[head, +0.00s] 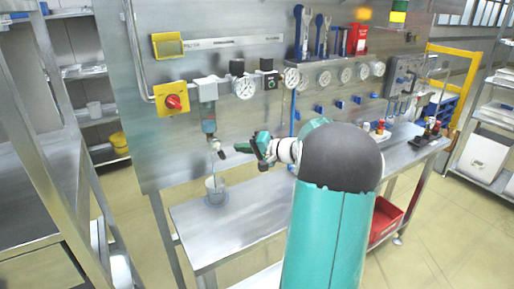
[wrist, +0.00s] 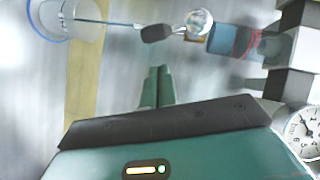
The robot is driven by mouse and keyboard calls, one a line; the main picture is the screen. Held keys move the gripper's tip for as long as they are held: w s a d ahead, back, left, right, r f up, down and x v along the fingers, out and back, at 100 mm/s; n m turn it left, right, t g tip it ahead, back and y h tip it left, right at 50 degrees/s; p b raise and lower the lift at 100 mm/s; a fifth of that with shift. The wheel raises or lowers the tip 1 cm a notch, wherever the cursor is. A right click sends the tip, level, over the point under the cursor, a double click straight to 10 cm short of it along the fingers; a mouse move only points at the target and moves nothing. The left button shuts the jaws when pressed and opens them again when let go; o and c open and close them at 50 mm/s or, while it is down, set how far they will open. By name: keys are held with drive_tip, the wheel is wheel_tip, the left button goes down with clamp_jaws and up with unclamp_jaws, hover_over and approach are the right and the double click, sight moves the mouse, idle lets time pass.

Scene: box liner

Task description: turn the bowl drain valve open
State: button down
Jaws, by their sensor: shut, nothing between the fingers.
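The filter bowl (head: 208,124) hangs under its regulator on the steel panel; in the wrist view it shows on its side as a blue and red-grey body (wrist: 232,42). The drain valve below it has a small black lever (head: 221,154), which also shows in the wrist view (wrist: 160,33). A thin drain tube (wrist: 108,22) runs from the valve toward a clear cup (head: 214,183). My gripper (head: 238,148) is to the right of the lever. In the wrist view its green fingers (wrist: 157,72) are together and empty, pointing toward the lever with a visible gap.
Pressure gauges (head: 244,88) line the panel, and one shows near the gripper's side in the wrist view (wrist: 301,130). A yellow box with a red knob (head: 173,102) is left of the bowl. The steel bench (head: 245,215) is mostly clear around the cup.

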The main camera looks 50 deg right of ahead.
drive_tip(key=shift+w+a+f, duration=0.25)
drive_tip(key=shift+w+a, duration=0.05)
drive_tip(key=shift+a, duration=0.35)
drive_tip(key=shift+w+a+f, duration=0.2)
drive_tip(key=shift+w+a, duration=0.05)
drive_tip(key=shift+a, duration=0.4)
drive_tip(key=a+f+m+t, duration=0.1)
drive_tip(key=f+m+t+y, duration=0.1)
drive_tip(key=m, duration=0.1)
drive_tip(key=shift+w+a+m, duration=0.3)
drive_tip(key=shift+a, duration=0.1)
approach(225, 157)
drive_tip(key=s+d, duration=0.1)
drive_tip(key=d, duration=0.1)
drive_tip(key=s+d, duration=0.2)
drive_tip(key=shift+s+f, duration=0.15)
drive_tip(key=shift+s, duration=0.1)
